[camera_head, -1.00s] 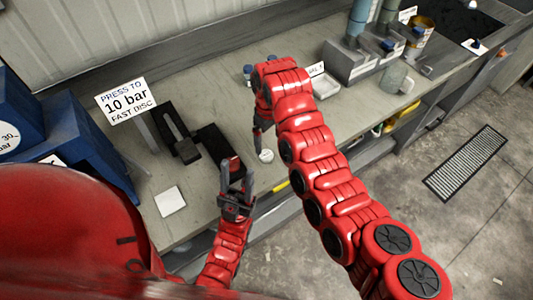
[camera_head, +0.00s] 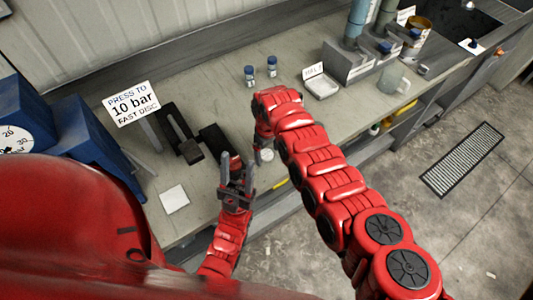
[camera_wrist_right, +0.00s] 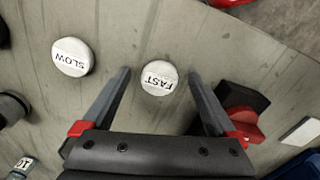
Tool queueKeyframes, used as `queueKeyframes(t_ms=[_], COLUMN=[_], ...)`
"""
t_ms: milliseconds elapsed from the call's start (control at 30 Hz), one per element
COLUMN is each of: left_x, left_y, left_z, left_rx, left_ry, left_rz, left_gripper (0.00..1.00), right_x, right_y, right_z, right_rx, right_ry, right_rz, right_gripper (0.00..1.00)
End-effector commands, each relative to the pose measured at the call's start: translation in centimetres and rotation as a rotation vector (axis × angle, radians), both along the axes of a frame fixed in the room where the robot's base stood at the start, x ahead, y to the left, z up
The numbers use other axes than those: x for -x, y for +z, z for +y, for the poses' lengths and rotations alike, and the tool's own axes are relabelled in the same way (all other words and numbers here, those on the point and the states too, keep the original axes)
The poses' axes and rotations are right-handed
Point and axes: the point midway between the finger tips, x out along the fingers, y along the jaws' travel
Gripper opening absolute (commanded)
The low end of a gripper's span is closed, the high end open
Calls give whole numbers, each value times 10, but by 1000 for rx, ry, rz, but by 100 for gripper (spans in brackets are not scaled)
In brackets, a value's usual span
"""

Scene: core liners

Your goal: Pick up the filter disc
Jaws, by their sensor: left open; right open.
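In the right wrist view a white round disc marked FAST (camera_wrist_right: 159,84) lies flat on the bench between the fingers of my right gripper (camera_wrist_right: 159,74). That gripper is open, and the fingers stand apart from the disc on both sides. A second white disc, marked SLOW (camera_wrist_right: 72,57), lies to the left, outside the fingers. In the head view one small white disc (camera_head: 267,155) shows beside my right arm; its label is unreadable. My right arm mostly hides the right gripper there. My left gripper (camera_head: 237,162) is open and empty over the bench's front part.
A sign (camera_head: 131,103) reads "PRESS TO 10 bar FAST DISC". Dark fixtures (camera_head: 183,140) stand near my left gripper, with a white square (camera_head: 174,198) in front.

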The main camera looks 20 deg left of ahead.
Motion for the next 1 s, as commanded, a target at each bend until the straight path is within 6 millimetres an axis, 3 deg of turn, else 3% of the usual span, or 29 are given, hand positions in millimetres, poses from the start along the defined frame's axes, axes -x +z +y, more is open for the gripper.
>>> queueKeyframes(t_ms=[167,633,1000], left_x=[0,0,0], left_y=[0,0,6], left_z=[0,0,0], left_rx=[0,0,0], left_ry=[0,0,0], left_rz=[0,0,0], left_gripper=[50,50,50], right_x=[0,-1,-1], right_y=[0,1,8], right_z=[0,0,0], right_rx=[0,0,-1], right_ry=[0,0,-1], right_rz=[-1,-1,-2], right_gripper=[89,5,4])
